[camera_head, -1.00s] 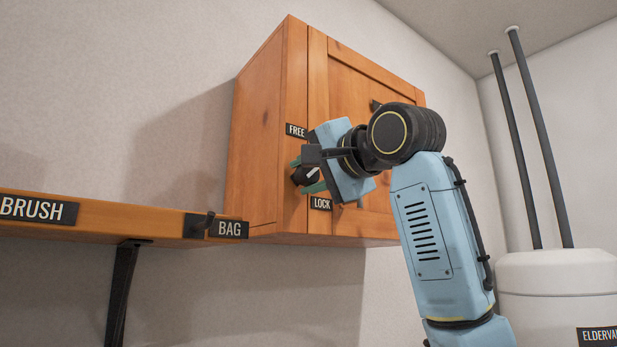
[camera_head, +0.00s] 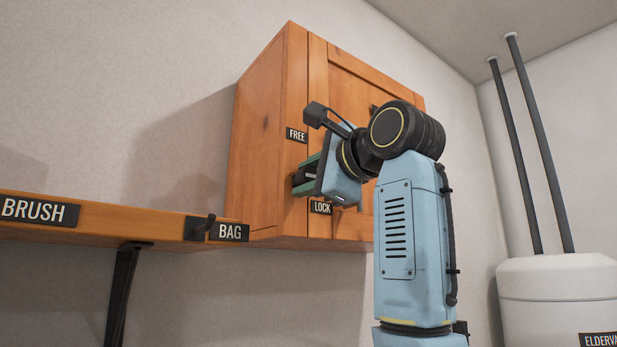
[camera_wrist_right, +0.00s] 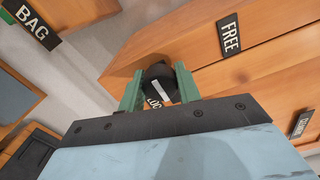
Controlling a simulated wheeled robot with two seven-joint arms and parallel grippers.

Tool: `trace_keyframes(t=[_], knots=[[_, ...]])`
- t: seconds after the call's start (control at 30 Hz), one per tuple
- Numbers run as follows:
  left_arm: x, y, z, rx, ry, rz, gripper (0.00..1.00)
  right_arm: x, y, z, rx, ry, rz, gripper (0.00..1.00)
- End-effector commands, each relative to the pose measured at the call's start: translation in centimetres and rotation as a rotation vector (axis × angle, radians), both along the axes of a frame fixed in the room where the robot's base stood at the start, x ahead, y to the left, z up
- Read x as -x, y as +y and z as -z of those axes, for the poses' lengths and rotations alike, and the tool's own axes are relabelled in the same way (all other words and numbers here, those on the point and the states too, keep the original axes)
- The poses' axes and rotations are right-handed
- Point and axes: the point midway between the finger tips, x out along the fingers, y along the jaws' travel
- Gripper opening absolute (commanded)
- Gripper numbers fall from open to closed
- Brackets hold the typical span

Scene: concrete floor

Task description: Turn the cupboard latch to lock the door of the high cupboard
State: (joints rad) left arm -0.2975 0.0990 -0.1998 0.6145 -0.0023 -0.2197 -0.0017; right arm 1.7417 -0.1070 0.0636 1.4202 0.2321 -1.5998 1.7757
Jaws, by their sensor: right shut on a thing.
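The high cupboard (camera_head: 262,130) is a wooden wall cupboard with its panelled door shut, as far as the arm lets me see. Its latch is a round black knob (camera_wrist_right: 157,76) with a white pointer mark, between the FREE label (camera_head: 296,134) and the LOCK label (camera_head: 320,207). My right gripper (camera_head: 305,176) is shut on the knob, one green finger on each side of it, as the right wrist view also shows. In the head view the fingers and palm mostly hide the knob. My left gripper is not in view.
A wooden shelf (camera_head: 125,227) with BRUSH and BAG labels and a black hook runs along the wall, left of and below the cupboard. A white tank (camera_head: 557,290) with two dark pipes stands at the right. A dark handle is partly hidden behind my wrist.

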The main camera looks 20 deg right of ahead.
Motion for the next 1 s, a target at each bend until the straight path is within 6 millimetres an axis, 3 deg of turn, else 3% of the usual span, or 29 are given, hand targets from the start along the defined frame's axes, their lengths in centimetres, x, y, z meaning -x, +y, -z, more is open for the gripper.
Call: trace_keyframes(t=[0.57,0.6,0.77,1.0], knots=[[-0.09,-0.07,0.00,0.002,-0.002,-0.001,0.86,-0.05,0.02,0.12,-0.033,0.017,0.000,0.11],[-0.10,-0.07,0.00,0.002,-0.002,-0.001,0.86,-0.05,0.02,0.12,-0.033,0.017,0.000,0.35],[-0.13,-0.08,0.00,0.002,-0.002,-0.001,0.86,-0.04,0.01,0.08,-0.032,0.015,0.000,0.55],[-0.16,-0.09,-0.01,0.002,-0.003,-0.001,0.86,0.00,0.00,0.02,-0.032,0.013,0.000,0.55]])
